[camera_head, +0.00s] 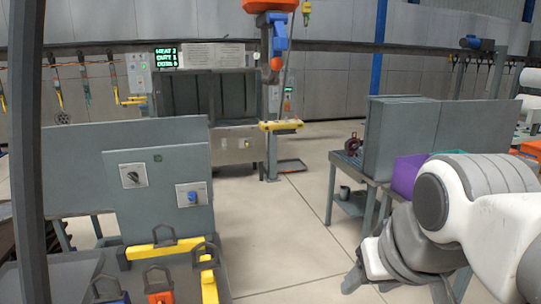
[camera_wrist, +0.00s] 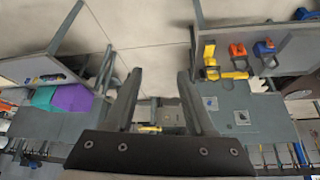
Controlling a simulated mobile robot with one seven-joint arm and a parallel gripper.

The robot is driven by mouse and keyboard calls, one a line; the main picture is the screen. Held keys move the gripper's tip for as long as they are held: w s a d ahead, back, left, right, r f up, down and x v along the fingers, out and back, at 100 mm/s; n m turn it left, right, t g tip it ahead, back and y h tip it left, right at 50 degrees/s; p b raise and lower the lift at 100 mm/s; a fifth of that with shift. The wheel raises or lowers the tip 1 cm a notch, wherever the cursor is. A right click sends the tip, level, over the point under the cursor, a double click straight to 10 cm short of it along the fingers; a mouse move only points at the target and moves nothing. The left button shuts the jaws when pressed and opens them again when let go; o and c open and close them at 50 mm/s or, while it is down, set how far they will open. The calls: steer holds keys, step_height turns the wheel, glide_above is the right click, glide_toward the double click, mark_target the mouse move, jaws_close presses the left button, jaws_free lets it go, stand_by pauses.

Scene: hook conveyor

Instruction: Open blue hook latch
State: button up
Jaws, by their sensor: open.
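A hanging orange block (camera_head: 270,5) at the top centre of the head view carries a blue latch-like part (camera_head: 279,36), with a small orange-red end (camera_head: 276,63) below it. I cannot tell whether this latch is open or shut. A blue piece with a dark loop (camera_head: 112,298) also sits at the lower left, cut off by the picture edge. It shows in the wrist view (camera_wrist: 265,47) too. My gripper (camera_wrist: 158,72) is open and empty, in free air away from all of these. In the head view my arm is at the lower right.
An orange looped piece (camera_head: 160,297) and a yellow bracket (camera_head: 165,249) are on the left bench. A grey panel with two knobs (camera_head: 155,205) stands behind them. A bench with purple (camera_head: 408,172) and teal bins is at right. The floor between is clear.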

step_height(320, 180, down, 6)
steer(key=s, duration=0.3)
steer(key=shift+d+f, duration=0.15)
steer(key=shift+d, duration=0.15)
